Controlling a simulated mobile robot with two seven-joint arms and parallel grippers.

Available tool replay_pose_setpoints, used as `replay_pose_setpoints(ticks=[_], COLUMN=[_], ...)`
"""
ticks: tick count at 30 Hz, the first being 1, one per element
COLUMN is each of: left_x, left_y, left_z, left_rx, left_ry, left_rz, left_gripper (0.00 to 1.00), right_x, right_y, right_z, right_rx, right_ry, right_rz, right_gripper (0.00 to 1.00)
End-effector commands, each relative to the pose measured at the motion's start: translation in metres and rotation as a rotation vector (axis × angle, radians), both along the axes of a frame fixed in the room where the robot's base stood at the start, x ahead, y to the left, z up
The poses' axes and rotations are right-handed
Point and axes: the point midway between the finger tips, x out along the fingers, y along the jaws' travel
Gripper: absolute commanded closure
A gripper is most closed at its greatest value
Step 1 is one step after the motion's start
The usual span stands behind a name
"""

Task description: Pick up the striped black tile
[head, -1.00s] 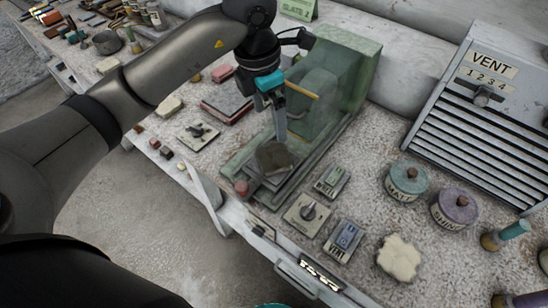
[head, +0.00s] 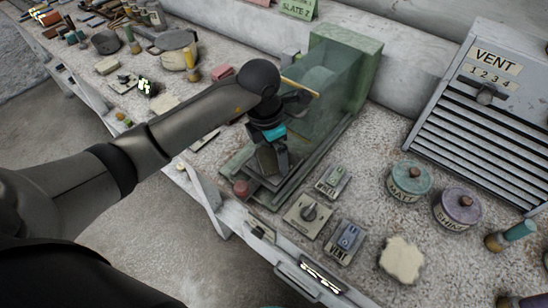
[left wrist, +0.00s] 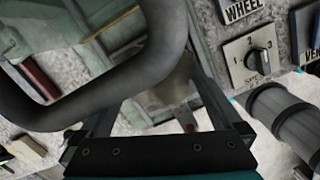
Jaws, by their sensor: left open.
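My left gripper (head: 278,165) is open, pointing down over the bed of the green machine (head: 367,75). A dark grey plate (head: 265,160) lies on that bed, close to the fingers and partly hidden by them; I cannot make out stripes on it. In the left wrist view the open fingers (left wrist: 160,90) straddle a pale grey-beige surface, and a dark curved bar crosses in front. A small black piece with pale yellow-green marks (head: 145,87) sits at the back left, apart from the gripper; I cannot tell if it is the striped tile. My right gripper is not in view.
A red knob (head: 241,188) is at the machine's front corner. Switch plates, one with a dial (head: 309,211), stand to its right. Lidded teal (head: 409,180) and purple (head: 458,206) pots, a cream block (head: 402,260) and a slatted vent box (head: 480,110) are further right.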

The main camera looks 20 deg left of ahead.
Motion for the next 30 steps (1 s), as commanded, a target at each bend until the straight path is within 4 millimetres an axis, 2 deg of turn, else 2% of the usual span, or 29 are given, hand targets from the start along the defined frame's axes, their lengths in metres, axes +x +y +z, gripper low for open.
replay_pose_setpoints(ticks=[5, 27, 30], left_x=[0.0001, 0.0002, 0.0007], left_y=[-0.0001, -0.0002, -0.0004], left_z=[0.0004, 0.001, 0.0017], left_rx=[-0.001, -0.001, -0.002], left_ry=[-0.001, -0.001, -0.002], left_rz=[0.0, 0.0, 0.0], left_gripper=[0.01, 0.84, 0.84], right_x=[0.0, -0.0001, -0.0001], right_y=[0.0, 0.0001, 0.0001], right_z=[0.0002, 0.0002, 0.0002], right_rx=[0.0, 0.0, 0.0], right_ry=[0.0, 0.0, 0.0], right_rz=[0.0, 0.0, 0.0], right_gripper=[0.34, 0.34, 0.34])
